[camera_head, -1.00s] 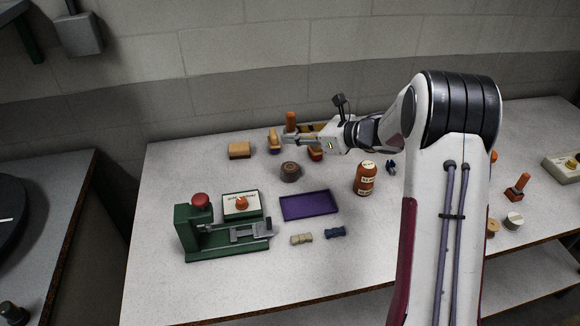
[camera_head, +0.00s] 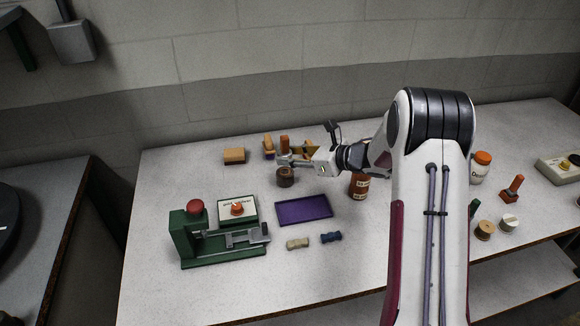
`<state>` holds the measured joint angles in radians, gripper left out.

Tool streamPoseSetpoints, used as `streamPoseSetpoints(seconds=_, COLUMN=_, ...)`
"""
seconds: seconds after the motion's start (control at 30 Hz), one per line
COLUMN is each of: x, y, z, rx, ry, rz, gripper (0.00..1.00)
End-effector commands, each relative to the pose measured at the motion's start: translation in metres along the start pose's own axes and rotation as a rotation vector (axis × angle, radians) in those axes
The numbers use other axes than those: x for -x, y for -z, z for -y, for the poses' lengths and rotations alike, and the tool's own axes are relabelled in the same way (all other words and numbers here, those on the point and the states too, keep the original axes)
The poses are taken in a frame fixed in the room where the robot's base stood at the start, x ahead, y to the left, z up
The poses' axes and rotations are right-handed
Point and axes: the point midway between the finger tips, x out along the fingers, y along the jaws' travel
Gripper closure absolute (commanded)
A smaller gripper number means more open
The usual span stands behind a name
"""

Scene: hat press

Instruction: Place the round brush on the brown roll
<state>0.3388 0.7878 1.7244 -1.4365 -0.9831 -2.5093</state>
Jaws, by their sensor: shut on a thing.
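The brown roll (camera_head: 285,180) is a short dark brown cylinder with a lighter top, on the table behind the purple tray. My gripper (camera_head: 286,161) reaches in from the right and is shut on the round brush (camera_head: 285,142). The brush's orange handle stands upright above my fingers; its lower part is hidden behind them. In the picture the gripper and brush are at the roll's top edge. I cannot tell whether the brush touches the roll.
A tan block (camera_head: 234,156) and an orange-topped brush (camera_head: 268,147) stand left of my gripper. The purple tray (camera_head: 304,209) and a green press (camera_head: 214,236) are in front.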

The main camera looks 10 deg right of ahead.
Motion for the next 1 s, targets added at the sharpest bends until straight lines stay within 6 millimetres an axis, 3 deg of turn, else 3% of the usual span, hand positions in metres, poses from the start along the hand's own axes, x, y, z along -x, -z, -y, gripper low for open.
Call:
streamPoseSetpoints(seconds=0.43, x=-0.002, y=0.005, z=0.0, rx=0.001, ry=0.0, rz=0.001, gripper=0.93)
streamPoseSetpoints(seconds=0.8, x=-0.014, y=0.035, z=-0.002, rx=0.0, ry=0.0, rz=0.0, gripper=0.93)
streamPoseSetpoints(seconds=1.0, x=-0.016, y=0.038, z=-0.002, rx=0.001, ry=0.001, rz=0.001, gripper=0.93)
